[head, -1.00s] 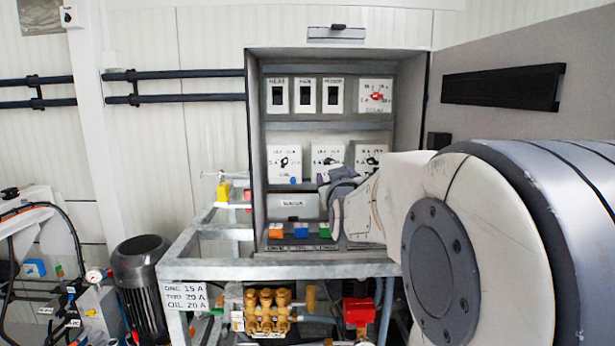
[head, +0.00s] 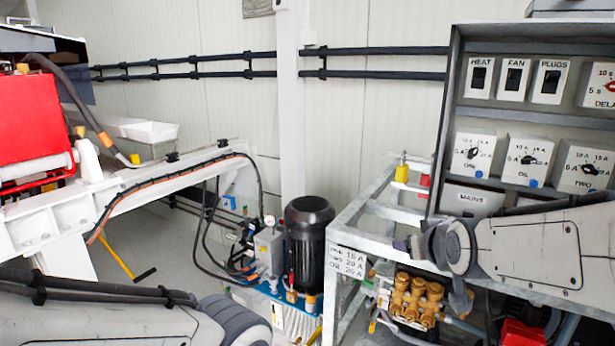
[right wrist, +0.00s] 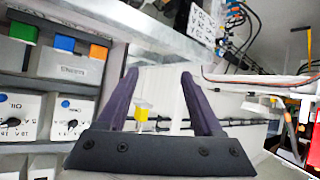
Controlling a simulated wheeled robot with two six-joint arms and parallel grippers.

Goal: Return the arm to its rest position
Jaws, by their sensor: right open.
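My right arm (head: 530,245) comes in from the right in the head view, in front of the lower part of the grey control cabinet (head: 443,125). Its wrist end points left, and my right gripper (head: 408,245) is near the metal frame's top corner. In the right wrist view my right gripper (right wrist: 160,85) is open, with two dark fingers apart and nothing between them.
A metal frame (head: 375,210) carries an amp label plate (head: 352,262). Brass pump parts (head: 415,300) sit low inside it. A black motor (head: 308,250) stands left of it. A white machine beam (head: 185,190) with a red box (head: 35,125) stands at the left.

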